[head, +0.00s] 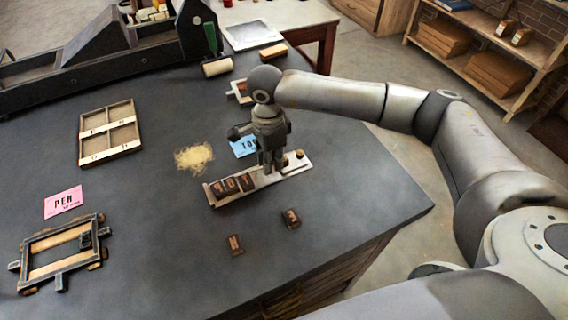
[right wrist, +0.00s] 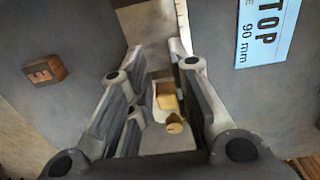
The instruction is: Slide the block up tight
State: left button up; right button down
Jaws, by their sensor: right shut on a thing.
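A long, pale metal composing stick (head: 267,182) lies on the dark bench. Dark letter blocks (head: 232,186) stand side by side at its left end. My right gripper (head: 271,168) points down into the stick, right of the letters, and is shut on the sliding block (right wrist: 154,56), mostly hidden by the fingers in the head view. In the right wrist view the block shows between the fingertips, with a brass knob (right wrist: 174,127) nearer the camera. The gap between block and letters cannot be judged. My left gripper is out of view.
Two loose letter blocks (head: 235,245) (head: 291,218) lie in front of the stick. A blue card (head: 243,147) and straw-coloured shavings (head: 194,157) lie behind it. A divided tray (head: 110,133), pink card (head: 63,202) and frame (head: 60,250) are at left. The bench front is clear.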

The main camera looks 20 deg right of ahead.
jog(key=shift+w+d+b, duration=0.15)
jog(key=shift+d+b, duration=0.5)
jog(key=shift+d, duration=1.75)
jog(key=c, duration=1.3)
grip_release()
jog(key=shift+d, duration=0.1)
notch_tip(320, 180, up, 7)
jog(key=p, duration=0.3)
jog(key=shift+f, duration=0.1)
